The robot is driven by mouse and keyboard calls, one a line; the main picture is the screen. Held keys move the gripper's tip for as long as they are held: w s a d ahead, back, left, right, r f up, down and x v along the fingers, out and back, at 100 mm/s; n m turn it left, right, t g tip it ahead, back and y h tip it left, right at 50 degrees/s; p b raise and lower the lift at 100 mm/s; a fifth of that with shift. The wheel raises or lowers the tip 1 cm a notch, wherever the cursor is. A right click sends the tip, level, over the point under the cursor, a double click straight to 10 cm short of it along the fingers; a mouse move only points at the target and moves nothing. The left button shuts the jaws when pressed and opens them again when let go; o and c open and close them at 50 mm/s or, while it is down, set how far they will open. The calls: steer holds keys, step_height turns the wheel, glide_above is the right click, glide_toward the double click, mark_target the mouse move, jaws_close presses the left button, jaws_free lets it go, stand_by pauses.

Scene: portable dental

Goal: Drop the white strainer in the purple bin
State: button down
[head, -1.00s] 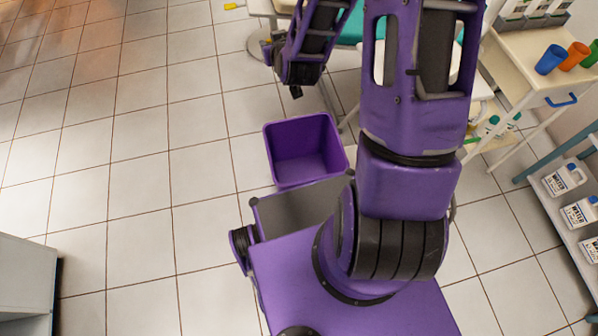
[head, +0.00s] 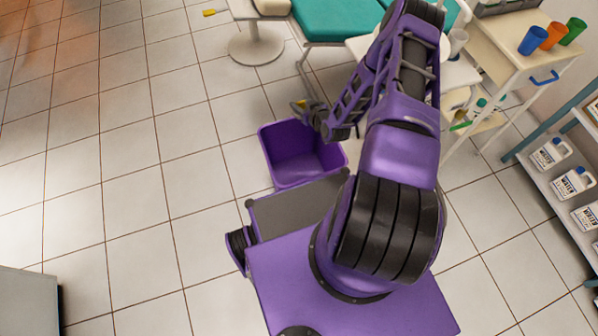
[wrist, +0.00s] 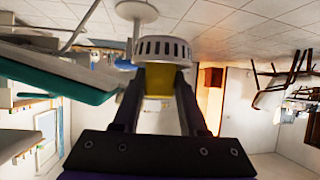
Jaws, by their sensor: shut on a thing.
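The white strainer (wrist: 163,48) sits between the fingertips of my gripper (wrist: 160,78) in the wrist view. It has a slotted white rim and a yellow part below it. My gripper is shut on it. In the head view, my gripper (head: 304,106) is at the far edge of the purple bin (head: 268,160), and a small yellow patch shows there. How high it is above the rim is hard to tell. The bin stands open on the floor, and its visible inside looks empty. My arm covers the bin's far right corner.
A teal dental chair (head: 335,20) and a stool with a round base (head: 255,47) stand behind the bin. A cart (head: 508,48) with coloured cups is at the right, beside a shelf of water jugs (head: 572,183). The tiled floor left of the bin is clear.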

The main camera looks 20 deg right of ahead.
steer(key=s+f+b, duration=0.4)
steer(key=f, duration=1)
steer(key=shift+n+y, duration=0.3)
steer(key=shift+y, duration=0.1)
steer(key=shift+s, duration=0.1)
steer(key=shift+c, duration=1.8)
jaws_free()
steer(key=shift+s+r, duration=0.1)
